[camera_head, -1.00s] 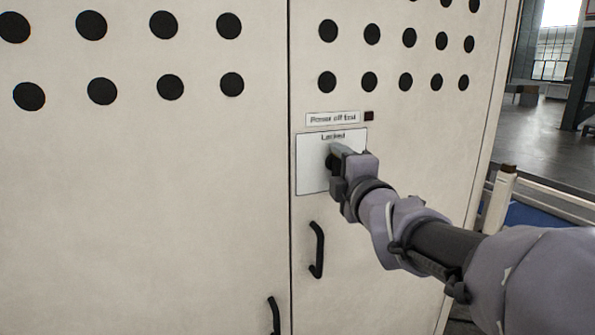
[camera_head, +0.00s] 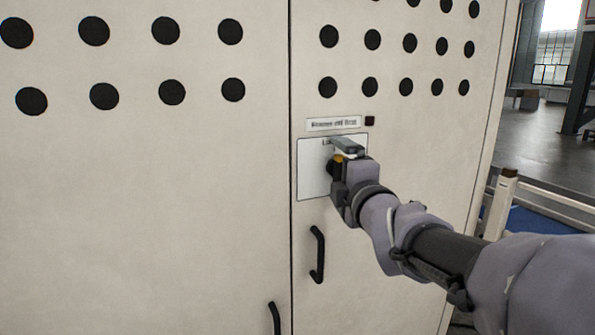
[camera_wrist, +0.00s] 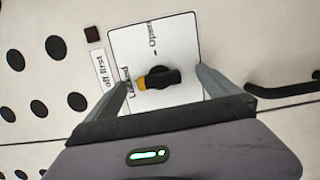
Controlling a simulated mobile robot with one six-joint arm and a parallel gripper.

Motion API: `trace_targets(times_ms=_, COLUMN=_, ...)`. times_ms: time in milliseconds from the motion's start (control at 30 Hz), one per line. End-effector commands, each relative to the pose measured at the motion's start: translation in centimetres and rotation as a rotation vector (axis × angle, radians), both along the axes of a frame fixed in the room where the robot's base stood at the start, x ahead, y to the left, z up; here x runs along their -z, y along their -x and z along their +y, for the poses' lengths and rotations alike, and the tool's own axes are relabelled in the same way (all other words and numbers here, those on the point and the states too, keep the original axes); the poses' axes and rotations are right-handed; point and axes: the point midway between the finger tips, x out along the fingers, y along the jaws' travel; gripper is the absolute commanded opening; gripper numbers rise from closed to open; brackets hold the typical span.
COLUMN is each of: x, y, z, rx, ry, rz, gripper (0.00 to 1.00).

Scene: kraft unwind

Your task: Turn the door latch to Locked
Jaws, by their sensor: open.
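The door latch is a black knob with a yellow tip (camera_wrist: 160,83), on a white plate (camera_wrist: 185,30) marked "Locked" and "Open". In the wrist view the yellow tip points left, towards the word "Locked". In the head view the latch's yellow part (camera_head: 340,158) shows just under a finger, and the rest is mostly hidden. My gripper (camera_wrist: 164,79) is open, with one finger on each side of the latch and a visible gap to both. The gripper (camera_head: 343,156) also shows in front of the plate in the head view.
The latch is on a cream cabinet door with round black holes. A sign (camera_head: 333,124) and a small dark square (camera_head: 370,120) are above the plate. A black door handle (camera_head: 318,254) is below it; another (camera_head: 274,317) is on the left door.

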Motion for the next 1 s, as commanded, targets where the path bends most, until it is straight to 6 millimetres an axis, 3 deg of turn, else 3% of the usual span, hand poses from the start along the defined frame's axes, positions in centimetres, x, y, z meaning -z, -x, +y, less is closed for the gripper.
trace_targets(times_ms=667, x=-0.1, y=5.2, z=-1.7, rx=0.002, ry=0.0, rz=-0.001, gripper=1.0)
trace_targets(times_ms=1000, x=0.0, y=5.6, z=-1.8, rx=0.0, ry=0.0, rz=0.0, gripper=1.0)
